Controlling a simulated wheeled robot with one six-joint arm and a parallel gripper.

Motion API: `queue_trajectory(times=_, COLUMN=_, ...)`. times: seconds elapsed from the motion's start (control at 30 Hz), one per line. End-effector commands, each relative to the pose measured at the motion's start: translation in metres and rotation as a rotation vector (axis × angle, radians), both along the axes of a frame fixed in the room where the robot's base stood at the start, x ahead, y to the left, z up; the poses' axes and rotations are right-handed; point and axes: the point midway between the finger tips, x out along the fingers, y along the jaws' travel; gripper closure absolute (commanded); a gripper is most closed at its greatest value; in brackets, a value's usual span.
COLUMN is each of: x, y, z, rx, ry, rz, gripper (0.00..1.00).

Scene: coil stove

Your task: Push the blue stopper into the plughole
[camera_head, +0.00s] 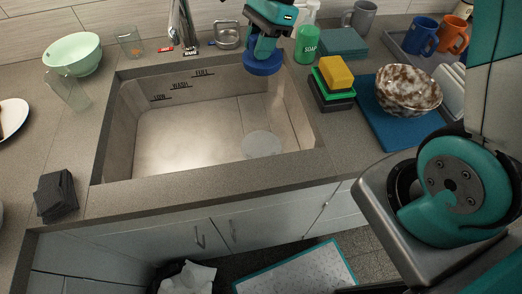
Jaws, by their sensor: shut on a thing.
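The blue stopper (263,66) is a round dark-blue disc in the head view. My gripper (264,48) is shut on it from above and holds it near the back right corner of the sink. The plughole (262,145) shows as a pale round patch on the sink floor at the right, well in front of and below the stopper. The inner faces of my fingers are too small to make out.
A tap (185,25) stands behind the sink. At the right are stacked sponges (335,72), a green soap bottle (306,47), and a brown speckled bowl (408,88) on a blue board (385,125). A green bowl (72,53) and glasses stand left.

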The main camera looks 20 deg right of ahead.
Motion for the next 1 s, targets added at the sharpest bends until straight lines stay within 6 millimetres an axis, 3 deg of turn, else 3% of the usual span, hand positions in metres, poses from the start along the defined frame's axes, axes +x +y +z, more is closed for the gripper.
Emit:
queue_trajectory(times=0.33, x=0.000, y=-0.001, z=-0.054, rx=0.000, ry=0.001, rz=-0.002, gripper=1.00)
queue_trajectory(times=0.7, x=0.000, y=-0.002, z=-0.143, rx=0.000, ry=0.001, rz=-0.004, gripper=1.00)
queue_trajectory(times=1.0, x=-0.001, y=-0.002, z=-0.177, rx=0.000, ry=0.006, rz=-0.005, gripper=1.00)
